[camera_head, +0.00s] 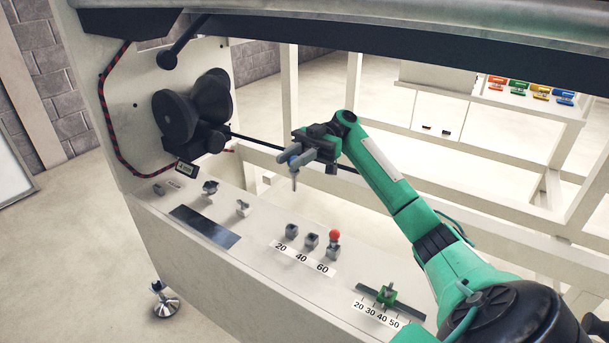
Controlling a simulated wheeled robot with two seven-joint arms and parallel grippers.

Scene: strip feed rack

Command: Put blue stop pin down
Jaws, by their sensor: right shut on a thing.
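The blue stop pin (293,161) shows as a small blue part with a grey shaft pointing down. My right gripper (296,158) is shut on it and holds it above the sloping panel, with the shaft tip apart from the panel. The gripper fingers hide part of the pin. Three grey blocks stand behind the labels 20, 40 and 60: the 20 block (291,231), the 40 block (311,240) and the 60 block (332,253). A red ball-headed pin (335,234) stands at the 60 block. My left gripper is not in view.
Black rollers (190,110) stand on the back left wall. A dark bar runs from them behind my gripper. Small grey fixtures (210,187) and a dark plate (205,226) lie on the panel's left.

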